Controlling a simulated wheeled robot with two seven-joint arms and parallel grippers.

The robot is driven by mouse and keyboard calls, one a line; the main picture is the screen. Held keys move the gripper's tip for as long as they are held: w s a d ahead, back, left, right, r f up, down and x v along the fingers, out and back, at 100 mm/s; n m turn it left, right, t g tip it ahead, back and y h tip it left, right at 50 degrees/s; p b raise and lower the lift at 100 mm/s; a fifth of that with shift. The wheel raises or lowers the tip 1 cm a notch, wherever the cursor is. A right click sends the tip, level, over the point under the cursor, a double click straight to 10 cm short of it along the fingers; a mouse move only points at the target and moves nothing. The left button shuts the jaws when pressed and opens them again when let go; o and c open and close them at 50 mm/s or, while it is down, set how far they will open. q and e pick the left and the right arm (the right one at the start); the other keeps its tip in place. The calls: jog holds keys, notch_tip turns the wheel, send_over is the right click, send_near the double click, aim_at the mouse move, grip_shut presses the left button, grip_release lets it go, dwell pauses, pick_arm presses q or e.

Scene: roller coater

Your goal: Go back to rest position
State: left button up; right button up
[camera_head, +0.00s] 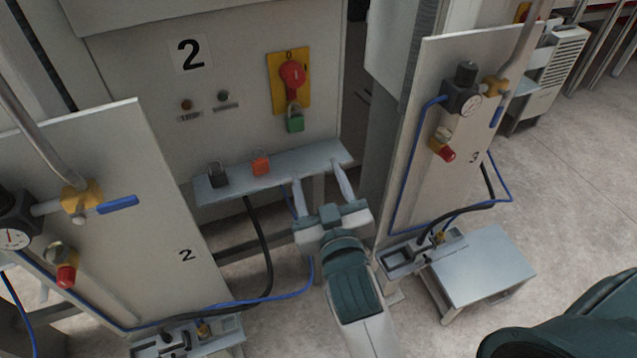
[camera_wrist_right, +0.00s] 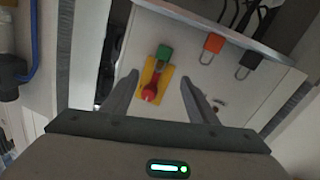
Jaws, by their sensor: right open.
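My right gripper (camera_head: 321,188) is in front of the cabinet (camera_head: 140,65) marked 2. Its two fingers are spread apart with nothing between them, beside the right end of the small grey shelf (camera_head: 325,158). The right wrist view also shows the open fingers of the right gripper (camera_wrist_right: 160,95), with the red rotary switch (camera_wrist_right: 149,92) on its yellow plate seen between them. A green padlock (camera_head: 295,121) hangs at the switch (camera_head: 291,74). My left gripper is not in view.
An orange padlock (camera_head: 261,163) and a black padlock (camera_head: 217,175) are on the shelf. Panels with valves and blue hoses stand at the left (camera_head: 110,180) and right (camera_head: 470,130). A low grey stand (camera_head: 485,262) is at the right. Open floor (camera_head: 575,200) lies beyond it.

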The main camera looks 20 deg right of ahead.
jog(key=shift+s, duration=0.45)
jog(key=a+f+n+g+y, duration=0.2)
jog(key=a+f+g, duration=0.1)
jog(key=f, duration=1.5)
jog(key=a+f+n+g+y, duration=0.1)
jog(key=a+f+g, duration=0.2)
jog(key=f, duration=1.4)
jog(key=s+f+g, duration=0.1)
jog(key=s+f, duration=0.2)
jog(key=f, duration=0.4)
jog(key=s+f+g, duration=0.2)
jog(key=s+f, duration=0.2)
jog(key=f, duration=0.3)
jog(key=s+d+f+g, duration=0.2)
jog(key=s+d+f, duration=0.2)
jog(key=s+f, duration=0.7)
jog(key=s+d+f+g, duration=0.2)
jog(key=s+d+f, duration=0.1)
jog(key=s, duration=0.5)
jog(key=s+d+f+m+g, duration=0.1)
jog(key=s+d+f, duration=0.2)
jog(key=s+f, duration=0.3)
jog(key=s+d+f+g, duration=0.2)
jog(key=s+d+f, duration=0.2)
jog(key=s, duration=0.8)
jog(key=shift+f+g+h, duration=0.3)
jog(key=shift+f, duration=0.3)
